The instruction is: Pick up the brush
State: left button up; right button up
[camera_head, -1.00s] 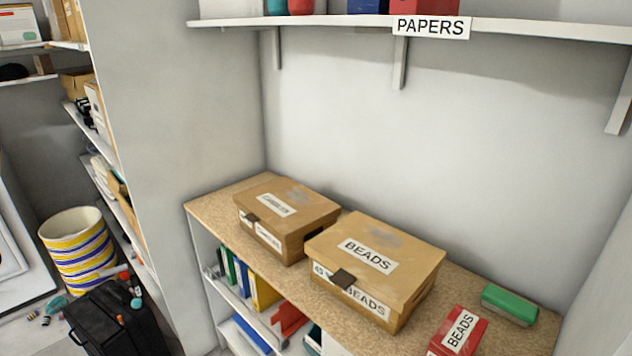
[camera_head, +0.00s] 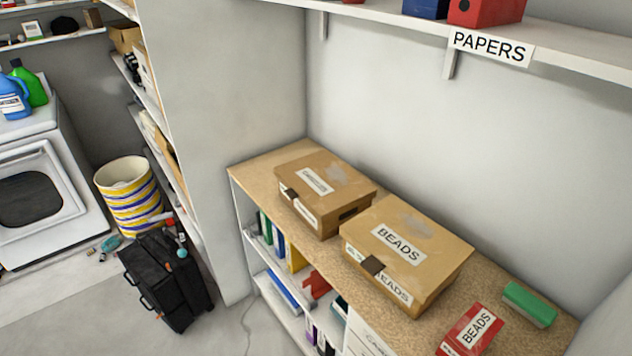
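I cannot clearly make out which thing is the brush. A small teal item (camera_head: 110,243) lies on the floor by the striped basket; it is too small to identify. A green block with a pale lower side (camera_head: 529,304) lies on the shelf top at the right, and it could be a brush or an eraser. Small red and teal items (camera_head: 176,236) rest at the top of a black case; their shapes are unclear. Neither of my grippers is in view.
Grey floor in front is clear.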

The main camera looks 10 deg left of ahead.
aim_at(542, 315)
jog(key=z, duration=1.3)
